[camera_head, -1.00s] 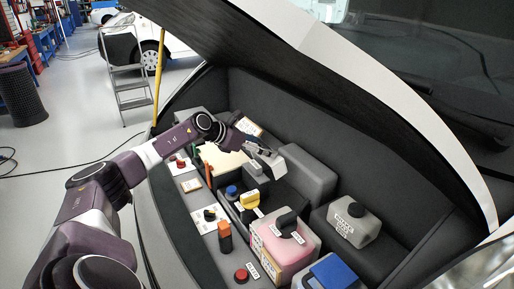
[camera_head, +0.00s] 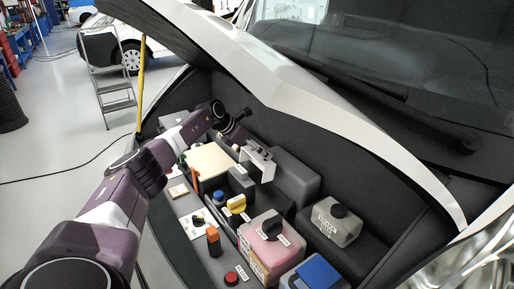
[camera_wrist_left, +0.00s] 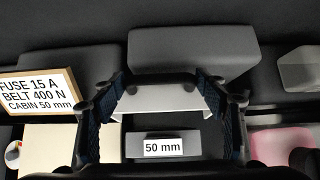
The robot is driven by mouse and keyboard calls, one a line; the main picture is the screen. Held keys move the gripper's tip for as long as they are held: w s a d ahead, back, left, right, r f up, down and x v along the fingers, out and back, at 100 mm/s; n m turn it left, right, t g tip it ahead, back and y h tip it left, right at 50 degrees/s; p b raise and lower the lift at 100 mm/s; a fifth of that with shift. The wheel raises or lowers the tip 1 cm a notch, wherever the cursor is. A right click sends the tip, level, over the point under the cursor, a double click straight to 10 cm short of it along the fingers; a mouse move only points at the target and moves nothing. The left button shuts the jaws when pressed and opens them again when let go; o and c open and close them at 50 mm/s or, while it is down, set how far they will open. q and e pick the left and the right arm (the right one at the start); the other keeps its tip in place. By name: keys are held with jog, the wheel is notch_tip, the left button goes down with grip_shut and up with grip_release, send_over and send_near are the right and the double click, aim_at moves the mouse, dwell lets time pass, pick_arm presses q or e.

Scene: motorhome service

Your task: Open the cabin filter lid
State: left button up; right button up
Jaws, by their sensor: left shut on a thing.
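My left gripper (camera_head: 250,147) reaches in from the left over the engine bay and is shut on a pale plate, the cabin filter lid (camera_head: 259,164). The lid stands tilted up above a dark box (camera_head: 240,185). In the left wrist view the lid (camera_wrist_left: 165,101) lies between the two fingers (camera_wrist_left: 165,85). Below it a dark surface bears a white "50 mm" label (camera_wrist_left: 163,147). The fingers and wrist hide part of the lid and its hinge edge. My right gripper is not in view.
A grey block (camera_head: 293,178) stands right behind the lid. A pink tank (camera_head: 263,246), a yellow cap (camera_head: 236,204) and an orange handle (camera_head: 213,238) are nearer. The raised hood (camera_head: 290,85) overhangs the bay. A label board (camera_wrist_left: 36,92) is left.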

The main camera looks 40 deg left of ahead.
pick_arm(q)
jog(key=shift+w+r, duration=0.25)
jog(key=shift+r, duration=0.2)
jog(key=o, duration=1.4)
jog(key=shift+f, duration=0.2)
jog(key=v, duration=1.2)
jog(key=shift+s+f, duration=0.1)
